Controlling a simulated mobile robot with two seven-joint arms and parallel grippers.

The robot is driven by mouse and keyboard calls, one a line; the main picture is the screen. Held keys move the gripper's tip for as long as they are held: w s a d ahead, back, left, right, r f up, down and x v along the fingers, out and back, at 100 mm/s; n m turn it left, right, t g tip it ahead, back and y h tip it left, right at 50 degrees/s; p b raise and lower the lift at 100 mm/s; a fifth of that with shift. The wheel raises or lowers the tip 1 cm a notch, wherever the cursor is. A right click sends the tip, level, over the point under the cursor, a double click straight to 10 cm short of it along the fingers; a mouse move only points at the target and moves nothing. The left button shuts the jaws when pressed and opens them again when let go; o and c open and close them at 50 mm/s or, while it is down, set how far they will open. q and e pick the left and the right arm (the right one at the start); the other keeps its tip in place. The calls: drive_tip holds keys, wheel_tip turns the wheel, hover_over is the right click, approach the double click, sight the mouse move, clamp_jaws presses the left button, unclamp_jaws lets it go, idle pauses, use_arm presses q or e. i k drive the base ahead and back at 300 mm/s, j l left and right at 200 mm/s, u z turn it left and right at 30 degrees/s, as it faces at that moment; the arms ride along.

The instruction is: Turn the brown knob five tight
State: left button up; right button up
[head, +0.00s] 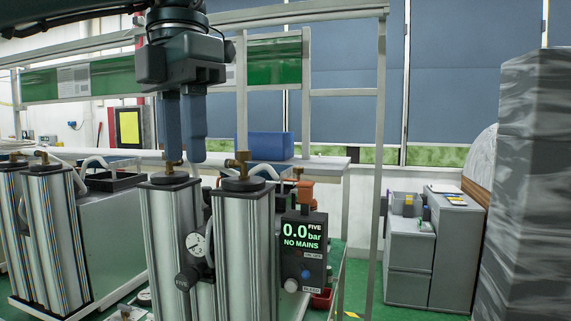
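A dark, brownish round knob (187,281) with a label that seems to read FIVE sits low on the front of the middle pair of metal columns (168,235). A round white pressure gauge (197,244) is just above it. A black display (303,240) to the right is marked FIVE and reads 0.0 bar, NO MAINS. My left gripper (185,158) hangs fingers down above the left column of this pair, near its brass fitting, and well above the knob. Its fingers look close together; the gap is unclear from this angle. My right gripper is out of view.
The right column of the pair has another brass fitting (240,165) near my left fingers. More columns (55,235) stand at the left. A blue box (265,146) sits behind on a bench. Grey cabinets (410,262) and a mottled grey pillar (535,190) stand at the right.

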sight(297, 170)
drive_tip(key=i+l+u, duration=0.1)
drive_tip(key=u, duration=0.3)
drive_tip(key=i+l+u, duration=0.15)
drive_tip(key=u, duration=0.2)
drive_tip(key=l+u, duration=0.2)
drive_tip(key=u, duration=0.2)
drive_tip(key=i+l+u, duration=0.15)
drive_tip(key=l, duration=0.2)
drive_tip(key=l+u, duration=0.15)
drive_tip(key=l, duration=0.2)
drive_tip(key=i+l+u, duration=0.2)
drive_tip(key=l, duration=0.15)
drive_tip(key=l+u, duration=0.2)
drive_tip(key=l, duration=1.9)
drive_tip(key=i+l, duration=0.15)
drive_tip(key=l, duration=0.9)
